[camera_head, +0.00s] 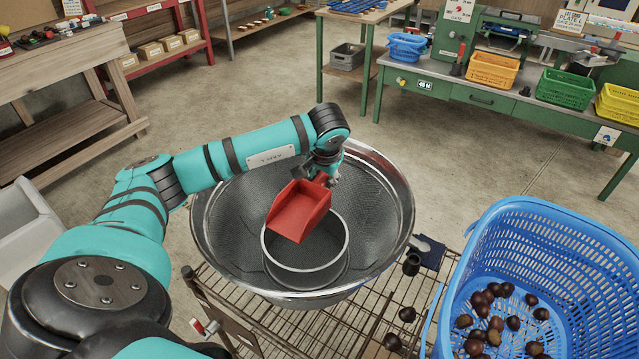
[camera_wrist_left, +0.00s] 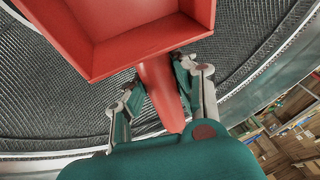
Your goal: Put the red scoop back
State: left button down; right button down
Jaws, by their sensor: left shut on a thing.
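The red scoop (camera_head: 298,210) is in the head view above a wide metal mesh bowl (camera_head: 205,235), with its open pan facing up and tilted toward me. My left gripper (camera_head: 328,176) is shut on the scoop's handle. In the left wrist view the scoop's pan (camera_wrist_left: 130,45) fills the top, and the handle (camera_wrist_left: 160,95) runs down between the fingers of my left gripper (camera_wrist_left: 160,98). A round metal ring (camera_head: 345,240) stands in the middle of the bowl, below the scoop, which hides part of it. My right gripper is in neither view.
A blue basket (camera_head: 590,250) with several chestnuts (camera_head: 495,325) stands at the right. The bowl sits over a wire rack (camera_head: 330,335), where a few loose chestnuts (camera_head: 392,342) lie. A green bench (camera_head: 500,100) with coloured baskets stands at the back right. Open floor (camera_head: 270,90) lies behind the bowl.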

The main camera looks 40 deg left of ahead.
aim_at(323, 191)
pick_arm(q)
notch_tip(323, 191, down, 4)
jog(key=shift+r, duration=0.15)
jog(key=shift+f, duration=0.5)
jog(key=c, duration=1.1)
grip_release()
jog(key=shift+r, duration=0.1)
jog(key=shift+o, duration=0.2)
